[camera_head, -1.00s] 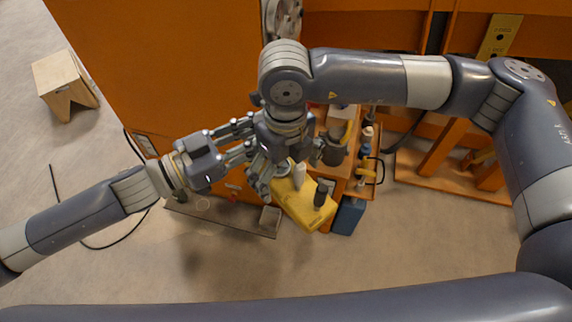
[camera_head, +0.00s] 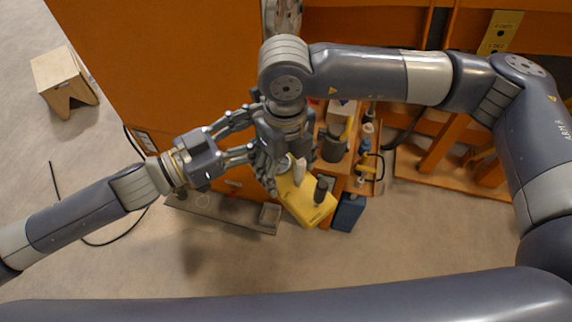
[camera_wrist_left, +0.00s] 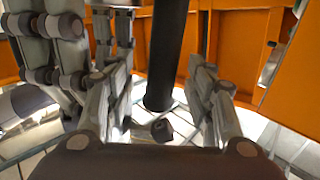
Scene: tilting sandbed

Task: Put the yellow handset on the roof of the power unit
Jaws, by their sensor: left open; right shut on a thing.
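The yellow handset (camera_head: 310,212), as I read it, is the boxy yellow body with a dark knob on top, below centre in the head view. My right gripper (camera_head: 270,180) points down at its upper left end with its fingers closed. The fingers hide the contact. My left gripper (camera_head: 250,138) is open beside the right gripper, its spread fingers pointing at it. In the left wrist view, a dark upright cylinder (camera_wrist_left: 165,55) shows beyond or between the open fingers; I cannot tell which. I cannot tell surely which body is the power unit.
A large orange panel (camera_head: 170,70) stands behind the left arm. A grey tray (camera_head: 215,208) lies below the grippers. A blue box (camera_head: 348,212) stands right of the yellow body, below an orange shelf with bottles and tools. A wooden stool (camera_head: 60,75) is far left. Foreground floor is clear.

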